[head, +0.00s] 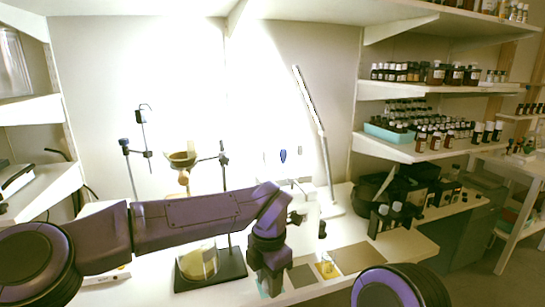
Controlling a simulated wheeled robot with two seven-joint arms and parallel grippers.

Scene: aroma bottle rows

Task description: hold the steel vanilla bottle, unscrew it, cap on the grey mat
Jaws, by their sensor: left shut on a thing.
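My left gripper (270,290) points down at the front of the white worktop. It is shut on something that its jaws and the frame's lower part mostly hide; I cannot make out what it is. A flat grey-brown mat (358,258) lies to its right, and a smaller dark grey patch (302,276) lies right beside it. I cannot tell for sure which is the grey mat. A small yellow item (328,268) stands between these two. I cannot pick out the steel vanilla bottle or its cap. My right gripper is out of view.
A stand with a dark base (210,268) and a round pale vessel (199,262) is behind my left forearm. A slanted lamp (327,165) rises behind the mats. Shelves on the right hold rows of dark bottles (438,72). A teal box (388,132) sits there too.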

